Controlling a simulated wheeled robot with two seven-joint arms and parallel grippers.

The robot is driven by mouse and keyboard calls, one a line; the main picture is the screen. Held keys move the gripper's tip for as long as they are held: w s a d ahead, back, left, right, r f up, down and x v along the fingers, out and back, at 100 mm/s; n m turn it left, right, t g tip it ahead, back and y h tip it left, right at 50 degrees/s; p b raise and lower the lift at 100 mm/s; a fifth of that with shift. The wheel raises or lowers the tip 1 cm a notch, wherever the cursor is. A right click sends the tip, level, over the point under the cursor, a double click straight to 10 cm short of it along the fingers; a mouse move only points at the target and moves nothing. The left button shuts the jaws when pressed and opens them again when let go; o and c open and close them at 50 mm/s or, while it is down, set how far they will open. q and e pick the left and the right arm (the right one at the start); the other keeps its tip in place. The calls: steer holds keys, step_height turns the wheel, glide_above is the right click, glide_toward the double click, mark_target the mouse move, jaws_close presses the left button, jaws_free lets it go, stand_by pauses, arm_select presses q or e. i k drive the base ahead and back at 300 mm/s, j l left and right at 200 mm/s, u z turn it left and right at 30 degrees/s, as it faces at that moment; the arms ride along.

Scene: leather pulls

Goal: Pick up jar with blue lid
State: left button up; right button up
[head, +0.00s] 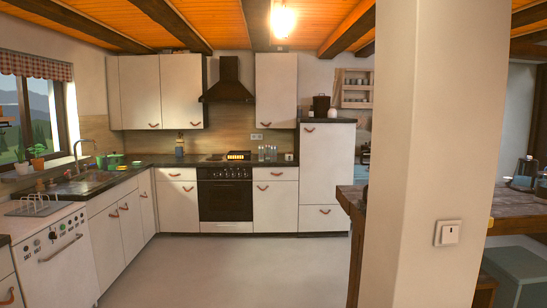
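I cannot make out for certain a jar with a blue lid; the small things on the counters are too far away to tell. A small dark bluish container (179,146) stands on the back counter left of the stove. Several small clear bottles or jars (267,153) stand in a group on the counter right of the stove, and their lids are too small to read. Neither of my grippers is in view.
A dark oven (225,194) sits between white cabinets. A white fridge-like cabinet (326,165) stands right of them. A pale pillar (433,160) blocks the right side, partly hiding a wooden table (520,205). The grey floor (225,270) ahead is clear.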

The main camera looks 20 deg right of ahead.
mark_target(272, 148)
steer(key=z, duration=0.3)
steer(key=i, duration=6.2)
steer(key=i+z, duration=0.1)
steer(key=i, duration=0.5)
steer(key=i+j+z, duration=0.15)
steer(key=i, duration=0.5)
steer(key=i+j+z, duration=0.1)
steer(key=i, duration=0.5)
